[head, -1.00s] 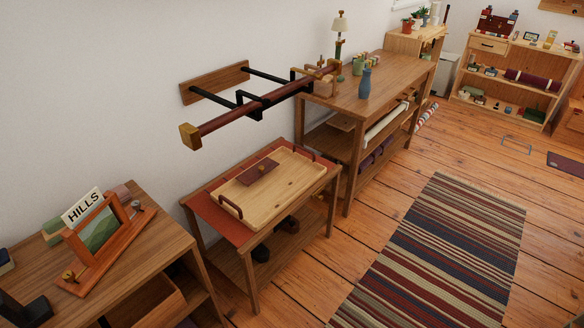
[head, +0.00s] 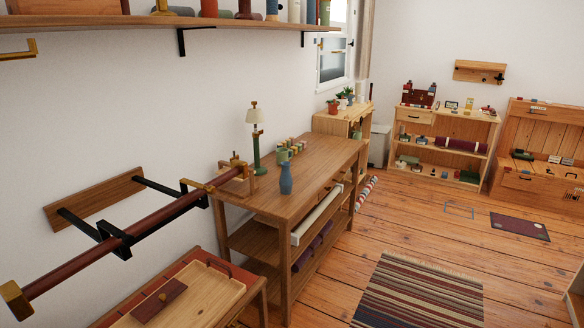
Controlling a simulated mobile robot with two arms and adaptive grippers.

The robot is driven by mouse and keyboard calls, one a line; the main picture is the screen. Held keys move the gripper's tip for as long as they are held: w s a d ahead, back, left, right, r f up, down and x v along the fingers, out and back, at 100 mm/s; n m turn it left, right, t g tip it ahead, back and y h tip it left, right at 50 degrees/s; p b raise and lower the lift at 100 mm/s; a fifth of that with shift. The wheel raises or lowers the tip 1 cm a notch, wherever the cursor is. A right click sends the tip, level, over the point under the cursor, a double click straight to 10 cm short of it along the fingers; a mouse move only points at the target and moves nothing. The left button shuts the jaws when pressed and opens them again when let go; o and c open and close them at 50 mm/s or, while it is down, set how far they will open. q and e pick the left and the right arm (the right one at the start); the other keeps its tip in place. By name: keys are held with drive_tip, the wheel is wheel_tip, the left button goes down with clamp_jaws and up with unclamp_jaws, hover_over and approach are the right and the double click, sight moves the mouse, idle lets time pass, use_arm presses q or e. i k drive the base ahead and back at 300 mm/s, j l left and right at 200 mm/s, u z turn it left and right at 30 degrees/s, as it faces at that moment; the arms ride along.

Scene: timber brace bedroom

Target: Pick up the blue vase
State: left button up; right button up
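The blue vase (head: 286,179) stands upright on the top of a long wooden table (head: 316,172), near its front edge in the middle of the head view. Green items (head: 283,155) stand just behind it, and a lamp with a pale shade (head: 254,130) stands behind it to the left. Nothing covers the vase. Neither of my grippers shows in this view.
A wall rail with a dark red bar (head: 90,256) juts out at the left. A low table with a wooden tray (head: 190,305) stands below it. A wall shelf (head: 170,22) runs along the top. Floor right of the long table is open, with a striped rug (head: 420,295).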

sight(286, 184)
drive_tip(key=i+l+u, duration=0.2)
drive_tip(key=i+l, duration=1.3)
